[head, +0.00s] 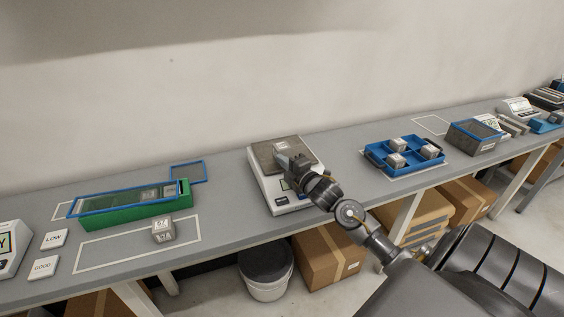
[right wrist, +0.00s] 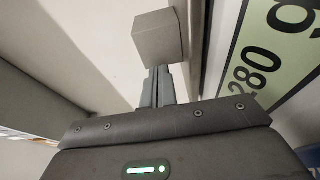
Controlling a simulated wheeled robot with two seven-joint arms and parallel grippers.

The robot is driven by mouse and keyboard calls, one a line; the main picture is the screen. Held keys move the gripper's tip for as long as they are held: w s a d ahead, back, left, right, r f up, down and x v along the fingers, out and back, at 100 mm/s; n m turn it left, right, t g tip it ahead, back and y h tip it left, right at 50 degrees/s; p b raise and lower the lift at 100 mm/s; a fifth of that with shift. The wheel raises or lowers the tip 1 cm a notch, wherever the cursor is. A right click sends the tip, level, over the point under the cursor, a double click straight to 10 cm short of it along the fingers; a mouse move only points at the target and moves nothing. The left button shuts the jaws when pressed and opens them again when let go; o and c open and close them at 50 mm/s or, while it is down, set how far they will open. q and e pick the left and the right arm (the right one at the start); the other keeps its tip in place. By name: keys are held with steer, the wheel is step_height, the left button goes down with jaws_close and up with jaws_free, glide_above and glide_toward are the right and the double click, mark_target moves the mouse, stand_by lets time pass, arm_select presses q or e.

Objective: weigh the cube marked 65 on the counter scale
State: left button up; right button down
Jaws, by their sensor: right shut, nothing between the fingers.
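The counter scale (head: 307,161) stands on the bench in the middle of the head view. A light grey cube (head: 281,146) rests on its weighing plate; its mark is too small to read. My right gripper (head: 284,160) is over the plate, shut and empty, just in front of this cube. In the right wrist view the shut fingertips (right wrist: 157,85) lie close to the plain grey cube (right wrist: 160,36); I cannot tell whether they touch. The scale's display (right wrist: 265,60) there shows 280 and a g, turned sideways. My left gripper is out of view.
A blue divided tray (head: 375,163) with several cubes stands to the right. A green bin (head: 130,218) with a blue rim holds cubes at left. LOW (head: 54,238) and GOOD (head: 43,267) cards lie at far left.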

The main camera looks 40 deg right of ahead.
steer(key=shift+w+d, duration=0.7)
steer(key=shift+d, duration=0.1)
